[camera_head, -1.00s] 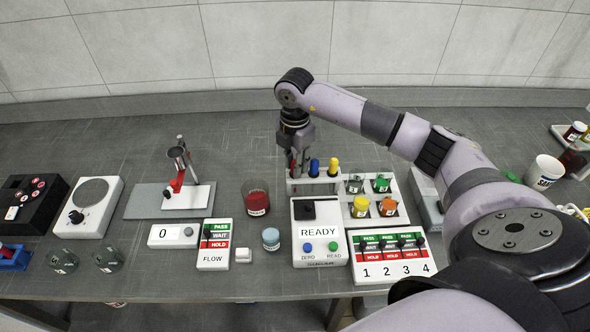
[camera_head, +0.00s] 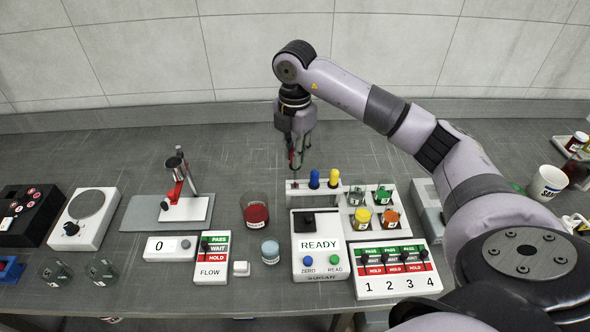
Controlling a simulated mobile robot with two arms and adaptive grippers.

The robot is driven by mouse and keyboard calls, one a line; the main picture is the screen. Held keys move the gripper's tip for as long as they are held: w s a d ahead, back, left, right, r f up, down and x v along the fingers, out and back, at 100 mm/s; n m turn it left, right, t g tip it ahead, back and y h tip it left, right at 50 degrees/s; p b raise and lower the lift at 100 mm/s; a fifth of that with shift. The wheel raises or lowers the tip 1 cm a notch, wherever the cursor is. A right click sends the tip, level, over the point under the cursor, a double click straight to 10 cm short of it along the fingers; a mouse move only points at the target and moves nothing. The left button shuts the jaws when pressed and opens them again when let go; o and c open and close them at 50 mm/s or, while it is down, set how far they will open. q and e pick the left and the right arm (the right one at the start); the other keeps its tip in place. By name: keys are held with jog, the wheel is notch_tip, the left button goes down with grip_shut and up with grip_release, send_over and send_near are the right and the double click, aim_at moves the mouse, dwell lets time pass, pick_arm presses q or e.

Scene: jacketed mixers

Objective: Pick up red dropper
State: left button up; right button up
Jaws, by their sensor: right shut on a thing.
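My right gripper (camera_head: 298,148) is shut on the red dropper (camera_head: 293,160). It holds the dropper above the left end of the white dropper rack (camera_head: 299,189). The dropper's lower part shows between and below the fingers, and the rest is hidden by them. A blue dropper (camera_head: 314,178) and a yellow dropper (camera_head: 334,177) stand upright in the rack, to the right of the gripper. My left gripper is out of the picture.
A beaker with red contents (camera_head: 256,212) stands left of the rack. Small jars in a white holder (camera_head: 399,190) stand to the right. A red-armed stand (camera_head: 178,185) is farther left. The back of the bench is mostly clear.

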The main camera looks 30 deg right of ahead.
notch_tip(320, 180, up, 5)
jog(key=shift+f+b, duration=0.2)
jog(key=shift+b, duration=0.2)
notch_tip(320, 180, up, 13)
jog(key=p, duration=0.6)
